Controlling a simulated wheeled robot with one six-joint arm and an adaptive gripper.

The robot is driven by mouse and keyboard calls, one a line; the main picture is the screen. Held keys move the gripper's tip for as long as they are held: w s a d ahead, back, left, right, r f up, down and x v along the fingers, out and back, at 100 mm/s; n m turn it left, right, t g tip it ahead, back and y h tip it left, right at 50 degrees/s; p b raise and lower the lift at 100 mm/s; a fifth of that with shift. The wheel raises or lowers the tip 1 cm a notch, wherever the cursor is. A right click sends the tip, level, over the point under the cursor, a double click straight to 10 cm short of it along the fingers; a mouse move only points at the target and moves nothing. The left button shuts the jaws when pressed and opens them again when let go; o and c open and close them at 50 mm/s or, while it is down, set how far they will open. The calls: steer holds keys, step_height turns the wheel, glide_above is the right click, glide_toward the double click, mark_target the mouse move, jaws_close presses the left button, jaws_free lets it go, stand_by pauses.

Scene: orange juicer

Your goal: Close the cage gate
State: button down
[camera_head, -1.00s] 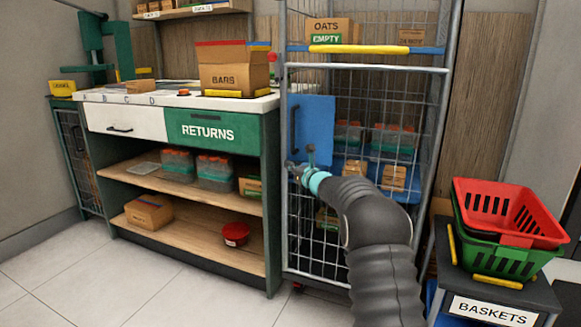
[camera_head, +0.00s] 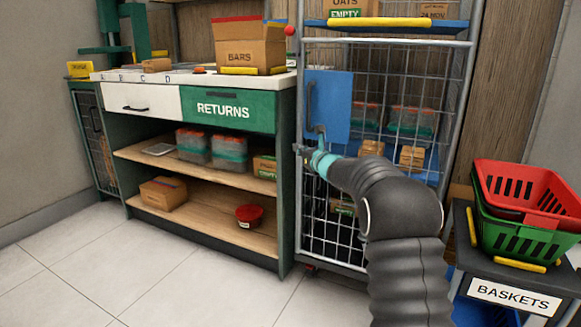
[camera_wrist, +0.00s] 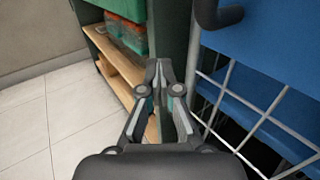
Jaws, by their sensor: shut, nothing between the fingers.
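The cage gate is a wire mesh front (camera_head: 335,215) with a blue panel (camera_head: 339,97) and a dark upright handle (camera_head: 310,105). In the head view it spans the cage front below the grey top bar; I cannot tell whether it sits fully against the frame. My gripper (camera_head: 301,150) is shut and empty, near the gate's left edge, below the handle. In the wrist view my gripper (camera_wrist: 165,66) points at the narrow gap beside the counter. The blue panel (camera_wrist: 262,50), handle (camera_wrist: 218,14) and mesh (camera_wrist: 262,118) are to its right. Contact with the gate is unclear.
A green-sided counter (camera_head: 286,190) with a RETURNS drawer front (camera_head: 228,110) stands close on the cage's left. A table marked BASKETS (camera_head: 514,296) holds red (camera_head: 530,195) and green (camera_head: 520,243) baskets at right. The tiled floor (camera_head: 170,285) is clear at front left.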

steer(key=s+a+f+n+g+y, duration=0.1)
steer(key=s+a+f+n+g, duration=0.15)
steer(key=s+n, duration=0.2)
steer(key=s+a+f+n+g+y+b, duration=0.1)
steer(key=s+a+f+n, duration=0.25)
steer(key=s, duration=0.25)
steer(key=s+a+f+n+g, duration=0.2)
steer(key=s+a+n, duration=0.1)
steer(key=s, duration=0.2)
steer(key=s+f+n+g+p, duration=0.15)
steer(key=s+n+g, duration=0.5)
steer(key=s, duration=0.75)
steer(key=s+d+n+h+p, duration=0.1)
steer(key=s+d+n+h, duration=0.25)
steer(key=s, duration=0.45)
steer(key=s+d+r+n+g+h+p, duration=0.1)
steer(key=s+d+n+h+p, duration=0.1)
steer(key=s+d+n, duration=0.45)
steer(key=s+d+n+h+p, duration=0.1)
steer(key=s+n+h, duration=0.1)
steer(key=s, duration=0.7)
steer(key=s+d+r+n+t+h+p, duration=0.1)
steer(key=s+d+r+t+h+p, duration=0.1)
steer(key=s+d+r+p, duration=0.2)
steer(key=s+r, duration=0.3)
steer(key=s, duration=0.1)
steer(key=shift+r, duration=0.3)
steer(key=shift+d+n, duration=0.1)
steer(key=shift+n, duration=0.15)
